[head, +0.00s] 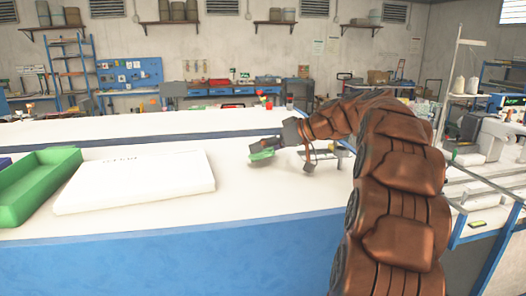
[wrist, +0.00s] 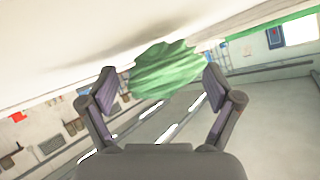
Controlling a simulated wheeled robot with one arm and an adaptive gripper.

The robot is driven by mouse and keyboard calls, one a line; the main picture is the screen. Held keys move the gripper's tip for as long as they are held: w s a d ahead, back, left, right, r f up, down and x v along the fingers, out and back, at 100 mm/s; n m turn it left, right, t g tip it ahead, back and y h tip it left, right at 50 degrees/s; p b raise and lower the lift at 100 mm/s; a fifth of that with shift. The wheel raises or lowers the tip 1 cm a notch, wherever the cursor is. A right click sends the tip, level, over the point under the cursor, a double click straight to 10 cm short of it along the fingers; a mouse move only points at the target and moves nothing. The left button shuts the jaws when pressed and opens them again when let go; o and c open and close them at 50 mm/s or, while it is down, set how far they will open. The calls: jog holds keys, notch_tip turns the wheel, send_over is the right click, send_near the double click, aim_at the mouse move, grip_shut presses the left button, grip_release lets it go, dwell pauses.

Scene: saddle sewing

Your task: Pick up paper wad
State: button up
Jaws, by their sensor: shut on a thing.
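The paper wad (wrist: 165,70) is green and crumpled. In the wrist view it sits between the two finger pads of my gripper (wrist: 160,88), which is shut on it. In the head view the wad (head: 262,155) shows as a small green shape at the end of my gripper (head: 270,149), low over the white tabletop. I cannot tell whether it still touches the table. Part of the gripper is hard to make out against the items behind it.
A white box or slab (head: 135,183) lies on the table left of my gripper, with a green bin (head: 35,190) at the far left. Small grey items lie just right of the gripper. The front of the white tabletop (head: 270,200) is clear. A sewing machine (head: 497,145) stands at right.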

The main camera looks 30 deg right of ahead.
jog(key=shift+r, duration=0.3)
jog(key=shift+c, duration=1.2)
jog(key=shift+r+b, duration=0.8)
jog(key=shift+r, duration=0.6)
jog(key=shift+s+a+b, duration=0.55)
jog(key=shift+s+a, duration=0.2)
jog(key=shift+s, duration=0.3)
jog(key=s+a+b, duration=0.1)
jog(key=s+a, duration=0.1)
jog(key=s, duration=0.1)
jog(key=s+a+r+b, duration=0.1)
jog(key=s+a+b, duration=0.1)
jog(key=s+a, duration=0.1)
jog(key=s+a+b, duration=0.1)
jog(key=s+a, duration=0.1)
jog(key=s, duration=0.3)
jog(key=shift+a+r, duration=0.25)
jog(key=shift+a, duration=0.1)
